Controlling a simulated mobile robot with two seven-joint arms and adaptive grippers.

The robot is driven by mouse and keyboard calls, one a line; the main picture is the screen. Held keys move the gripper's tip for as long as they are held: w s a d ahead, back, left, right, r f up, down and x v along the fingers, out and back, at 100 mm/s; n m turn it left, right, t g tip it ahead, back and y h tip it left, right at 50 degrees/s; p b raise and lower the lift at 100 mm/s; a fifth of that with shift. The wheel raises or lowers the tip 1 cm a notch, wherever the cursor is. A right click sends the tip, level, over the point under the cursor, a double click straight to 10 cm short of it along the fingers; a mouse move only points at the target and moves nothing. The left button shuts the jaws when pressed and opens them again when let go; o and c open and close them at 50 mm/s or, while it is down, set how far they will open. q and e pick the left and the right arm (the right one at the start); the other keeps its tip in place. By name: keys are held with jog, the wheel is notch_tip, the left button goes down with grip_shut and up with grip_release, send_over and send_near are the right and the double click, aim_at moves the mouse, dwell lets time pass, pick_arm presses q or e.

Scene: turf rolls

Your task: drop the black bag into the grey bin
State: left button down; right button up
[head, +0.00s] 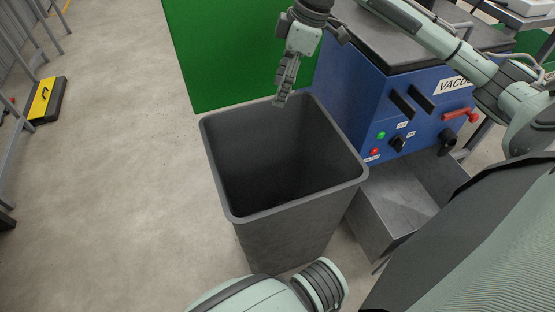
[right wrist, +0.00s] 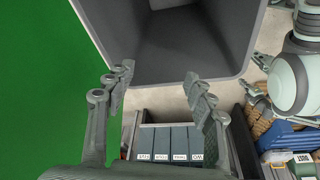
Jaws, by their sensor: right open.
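The grey bin (head: 290,242) stands upright on the floor in the middle of the head view, its square mouth open upward. Its inside is dark, and I can make out no black bag in it or anywhere else in view. My right gripper (head: 281,98) is at the bin's far rim, fingers pointing down. In the right wrist view the right gripper (right wrist: 158,76) has its two fingers spread apart with nothing between them, and the bin (right wrist: 185,45) shows beyond the fingertips. My left gripper is not in view.
A blue vacuum machine (head: 362,112) stands right of the bin, with a metal tray (head: 395,205) below it. A green panel (head: 215,50) is behind the bin. A yellow-black block (head: 44,100) lies at far left. The floor (head: 120,190) left of the bin is clear.

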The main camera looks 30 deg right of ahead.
jog(key=v, duration=1)
